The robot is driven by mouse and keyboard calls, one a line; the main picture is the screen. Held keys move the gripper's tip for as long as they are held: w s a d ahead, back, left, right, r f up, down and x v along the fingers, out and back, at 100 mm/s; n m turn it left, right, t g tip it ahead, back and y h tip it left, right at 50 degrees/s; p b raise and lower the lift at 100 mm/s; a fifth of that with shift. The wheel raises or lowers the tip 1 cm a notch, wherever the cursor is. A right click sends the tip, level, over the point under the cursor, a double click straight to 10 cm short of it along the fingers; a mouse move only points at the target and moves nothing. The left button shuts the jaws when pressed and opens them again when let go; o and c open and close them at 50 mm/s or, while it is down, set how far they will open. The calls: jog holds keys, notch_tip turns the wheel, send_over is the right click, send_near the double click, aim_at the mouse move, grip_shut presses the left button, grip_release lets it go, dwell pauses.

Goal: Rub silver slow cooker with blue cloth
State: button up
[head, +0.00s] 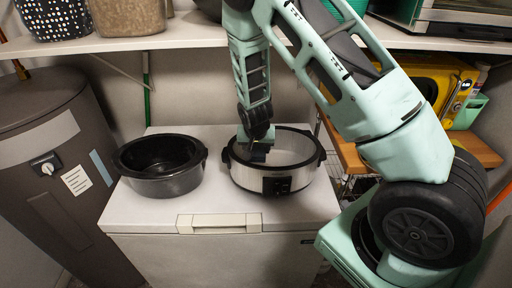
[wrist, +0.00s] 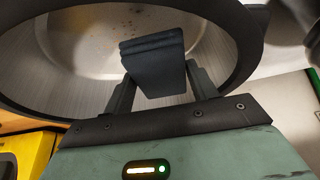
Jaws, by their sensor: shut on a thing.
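The silver slow cooker (head: 252,181) stands on the white chest, with a black rim, side handles and a control panel on its front. My gripper (head: 257,150) reaches down into its open top. In the wrist view my gripper (wrist: 160,88) is shut on a folded dark blue cloth (wrist: 155,62). The cloth is inside the cooker, in front of its metal interior (wrist: 75,42), which has brown specks on the bottom. I cannot tell if the cloth touches the metal. In the head view the cloth is hard to make out.
A black pot (head: 160,168) stands left of the cooker on the white chest (head: 200,208). A grey water heater (head: 60,165) is at the left. A shelf (head: 180,36) with baskets runs above. A yellow item (head: 425,80) sits on a wooden surface (head: 478,148) at the right.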

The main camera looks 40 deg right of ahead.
jog(key=shift+f+b, duration=1.8)
jog(key=shift+f, duration=1.05)
jog(key=shift+s+d+b, duration=0.2)
jog(key=shift+s+d, duration=0.4)
jog(key=shift+d, duration=0.25)
jog(key=shift+s+d+b, duration=0.2)
jog(key=shift+s+d, duration=0.35)
jog(key=shift+d, duration=0.3)
jog(key=shift+s+d+f+b, duration=0.1)
jog(key=shift+s+d+b, duration=0.2)
jog(key=shift+s+d, duration=0.65)
jog(key=shift+s+d+f+b, duration=0.1)
jog(key=shift+s+d+b, duration=0.35)
jog(key=shift+d, duration=0.8)
jog(key=shift+s+d+f+b, duration=0.1)
jog(key=shift+s+d+b, duration=0.1)
jog(key=shift+s+d, duration=0.8)
jog(key=shift+w+a+f, duration=0.1)
jog(key=shift+w+a, duration=1.1)
jog(key=shift+a, duration=0.45)
jog(key=shift+w+a+f, duration=0.1)
jog(key=shift+w+a, duration=1.05)
jog(key=shift+a, duration=0.45)
jog(key=shift+w+a+f, duration=0.1)
jog(key=shift+w+a, duration=1.1)
jog(key=shift+a, duration=0.45)
jog(key=shift+p, duration=0.35)
jog(key=shift+r+p, duration=2.1)
jog(key=shift+r, duration=0.9)
